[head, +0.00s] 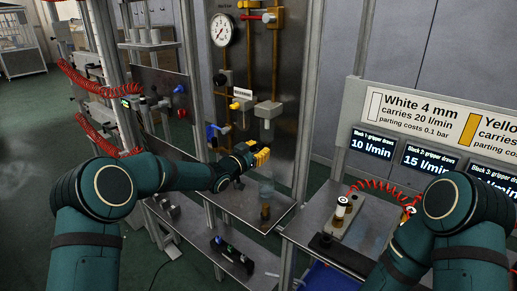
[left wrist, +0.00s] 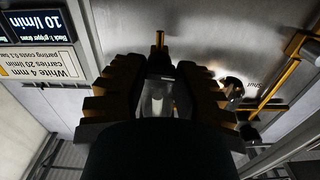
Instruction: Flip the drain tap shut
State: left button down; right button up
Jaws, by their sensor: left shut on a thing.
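My left gripper (head: 258,155) has yellow finger pads and is in front of the steel panel. In the left wrist view, its pads (left wrist: 158,95) are closed on a pale translucent piece (left wrist: 157,101). What that piece is, and whether the drain tap belongs to it, I cannot tell. A blue lever (head: 211,132) sits on the panel left of the gripper, and a yellow-handled valve (head: 238,105) sits above it. I cannot tell which part is the drain tap.
A pressure gauge (head: 221,30) and a red lever (head: 253,17) are high on the panel. A clear cup (head: 266,189) and a brown fitting (head: 265,211) are below the gripper, near the shelf. A bench (head: 382,215) with a red coiled hose (head: 374,186) stands at right.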

pick_arm(q)
jog(key=shift+r+n, duration=0.15)
jog(key=shift+n, duration=0.45)
jog(key=c, duration=0.7)
grip_release()
jog(key=v, duration=1.2)
